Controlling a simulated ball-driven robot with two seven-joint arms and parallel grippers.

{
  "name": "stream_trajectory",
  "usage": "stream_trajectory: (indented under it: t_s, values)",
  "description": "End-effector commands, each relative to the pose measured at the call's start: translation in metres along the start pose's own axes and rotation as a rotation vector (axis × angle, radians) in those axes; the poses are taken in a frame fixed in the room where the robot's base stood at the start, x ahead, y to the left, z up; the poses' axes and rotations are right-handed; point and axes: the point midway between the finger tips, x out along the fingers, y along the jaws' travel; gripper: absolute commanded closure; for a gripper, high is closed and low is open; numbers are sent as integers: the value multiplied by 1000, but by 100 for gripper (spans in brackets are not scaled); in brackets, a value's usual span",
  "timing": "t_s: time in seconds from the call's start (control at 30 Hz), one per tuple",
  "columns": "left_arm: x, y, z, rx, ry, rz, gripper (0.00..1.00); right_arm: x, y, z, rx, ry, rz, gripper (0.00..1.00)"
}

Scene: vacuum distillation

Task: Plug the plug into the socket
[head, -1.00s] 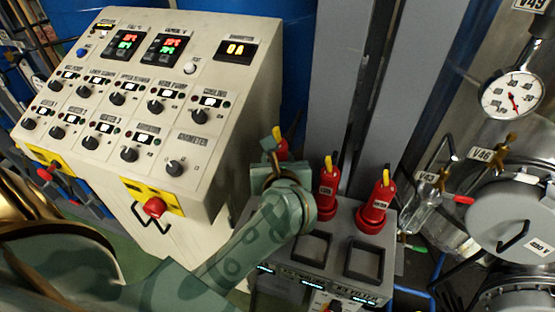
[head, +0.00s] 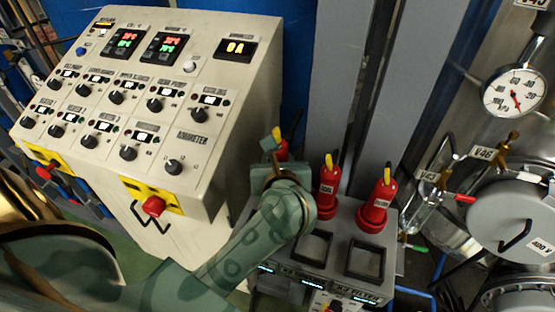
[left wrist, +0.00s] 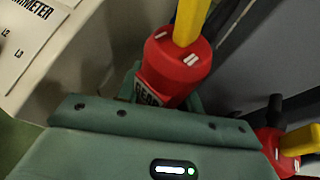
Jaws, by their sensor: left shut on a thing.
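The left gripper is shut on this plug. My right gripper is not in view.
Two more red plugs, one in the middle (head: 328,190) and one on the right (head: 377,205), stand upright on the grey box (head: 340,225). A sloped control panel (head: 215,125) with knobs is close on the left. Grey columns (head: 340,90) rise behind; glassware and a vessel (head: 515,215) are at right.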

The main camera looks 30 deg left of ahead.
Motion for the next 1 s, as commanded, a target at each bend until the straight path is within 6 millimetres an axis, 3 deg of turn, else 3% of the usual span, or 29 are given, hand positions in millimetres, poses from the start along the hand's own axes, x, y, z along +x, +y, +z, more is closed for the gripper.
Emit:
stream_trajectory:
  t_s: [1.0]
  values:
    - [10,0,-24,0,-1,0,99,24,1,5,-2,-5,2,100]
